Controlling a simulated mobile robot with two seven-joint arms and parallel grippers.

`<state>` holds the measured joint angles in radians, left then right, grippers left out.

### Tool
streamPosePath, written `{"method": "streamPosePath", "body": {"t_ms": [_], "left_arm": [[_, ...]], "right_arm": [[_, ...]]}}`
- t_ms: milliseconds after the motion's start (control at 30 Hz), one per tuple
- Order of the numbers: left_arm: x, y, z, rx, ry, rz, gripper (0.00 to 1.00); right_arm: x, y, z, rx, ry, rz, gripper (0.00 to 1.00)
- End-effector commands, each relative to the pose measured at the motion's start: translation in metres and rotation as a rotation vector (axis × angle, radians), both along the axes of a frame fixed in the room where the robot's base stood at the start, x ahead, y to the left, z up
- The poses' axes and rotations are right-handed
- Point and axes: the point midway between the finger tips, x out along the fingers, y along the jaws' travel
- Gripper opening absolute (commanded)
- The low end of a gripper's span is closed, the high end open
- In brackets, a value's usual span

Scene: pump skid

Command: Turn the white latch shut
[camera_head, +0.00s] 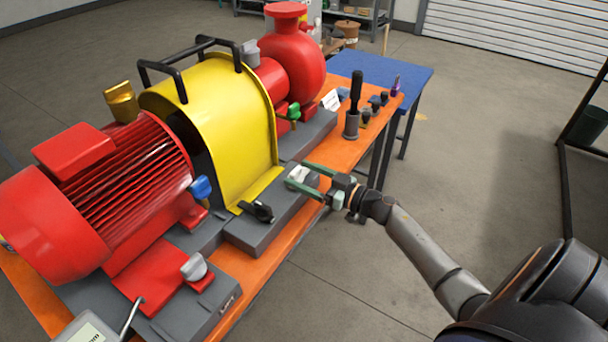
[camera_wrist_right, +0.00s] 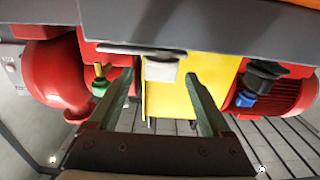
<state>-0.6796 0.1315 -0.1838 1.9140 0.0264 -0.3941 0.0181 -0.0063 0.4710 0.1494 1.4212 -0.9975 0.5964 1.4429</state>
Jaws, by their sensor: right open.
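The white latch (camera_head: 299,174) sits on the grey base beside the right foot of the yellow guard (camera_head: 225,110). It also shows in the right wrist view (camera_wrist_right: 161,68), pale and blocky, between the finger ends. My right gripper (camera_head: 297,175) reaches in from the right with its two green fingers open, one on each side of the latch. In the right wrist view the gripper (camera_wrist_right: 158,76) shows a gap between each finger and the latch. Whether a finger touches the latch I cannot tell. The latch's exact angle is partly hidden by the fingers. My left gripper is not in view.
A black latch (camera_head: 263,212) lies left of the white one on the same base. A blue knob (camera_head: 201,188), a green knob (camera_head: 294,112) and a grey knob (camera_head: 194,266) stand around the pump. A black-handled tool (camera_head: 355,95) stands on the orange bench.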

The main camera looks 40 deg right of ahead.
Motion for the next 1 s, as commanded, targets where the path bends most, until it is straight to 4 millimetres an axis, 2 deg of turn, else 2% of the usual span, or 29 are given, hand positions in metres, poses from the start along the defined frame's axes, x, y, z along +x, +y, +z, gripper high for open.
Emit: {"method": "streamPosePath", "body": {"t_ms": [133,833,867,1000], "left_arm": [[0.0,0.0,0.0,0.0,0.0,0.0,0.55],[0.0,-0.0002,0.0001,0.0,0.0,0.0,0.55],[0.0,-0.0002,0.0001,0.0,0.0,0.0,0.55],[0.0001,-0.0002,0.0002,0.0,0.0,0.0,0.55]], "right_arm": [[-0.0002,0.0001,-0.0001,0.0,0.0,0.0,0.81],[-0.0004,0.0,0.0001,0.0,-0.001,0.0,0.03],[-0.0004,0.0,0.0001,0.0,-0.001,0.0,0.0],[-0.0004,0.0,0.0001,0.0,-0.001,0.0,0.0]]}}
